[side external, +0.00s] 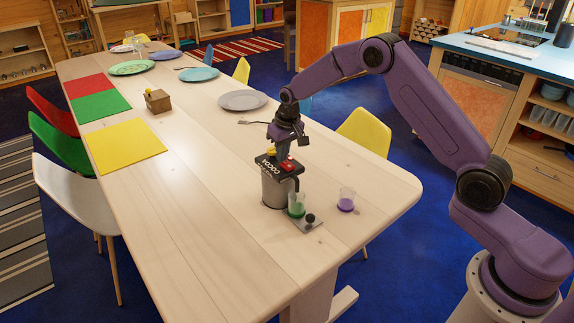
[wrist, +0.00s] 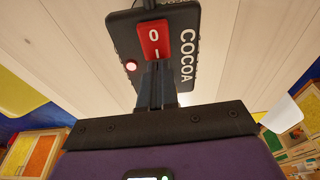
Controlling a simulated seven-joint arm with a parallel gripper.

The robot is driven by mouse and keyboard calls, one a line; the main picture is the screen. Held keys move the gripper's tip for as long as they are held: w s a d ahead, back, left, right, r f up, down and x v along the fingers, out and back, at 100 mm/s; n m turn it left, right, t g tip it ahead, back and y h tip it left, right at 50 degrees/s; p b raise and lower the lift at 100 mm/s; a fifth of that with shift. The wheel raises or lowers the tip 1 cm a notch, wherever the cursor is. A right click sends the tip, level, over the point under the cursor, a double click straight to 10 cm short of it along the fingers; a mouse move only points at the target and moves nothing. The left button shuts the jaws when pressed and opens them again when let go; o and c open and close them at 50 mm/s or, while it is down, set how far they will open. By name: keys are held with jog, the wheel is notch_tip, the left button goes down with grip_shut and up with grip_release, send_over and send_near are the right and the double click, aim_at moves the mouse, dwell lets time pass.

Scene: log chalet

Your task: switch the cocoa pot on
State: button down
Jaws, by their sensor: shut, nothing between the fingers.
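The cocoa pot (side external: 276,190) stands upright on the wooden table, a grey body under a black top marked COCOA (wrist: 187,55). On the top sits a red rocker switch (wrist: 153,36) marked 0 and I. A small round red lamp (wrist: 130,66) beside the switch looks bright with a pale centre. My gripper (side external: 284,157) is above the pot, pointing down, shut and empty. In the wrist view its fingertips (wrist: 157,66) are at the I end of the switch. They look on or very close to it; I cannot tell whether they press it.
A clear cup with green (side external: 297,206) stands at the pot's front right on a small base with a black knob (side external: 310,218). A cup with purple (side external: 346,200) stands to the right. A grey plate (side external: 242,100) and wooden box (side external: 158,101) lie farther back. The front left table is clear.

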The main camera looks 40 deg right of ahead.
jog(key=shift+r, duration=0.1)
jog(key=shift+r, duration=0.6)
jog(key=shift+r, duration=0.1)
dwell(0.5)
jog(key=v, duration=0.2)
jog(key=w+v, duration=0.1)
jog(key=v, duration=0.1)
jog(key=shift+s+r, duration=0.1)
jog(key=shift+r, duration=0.35)
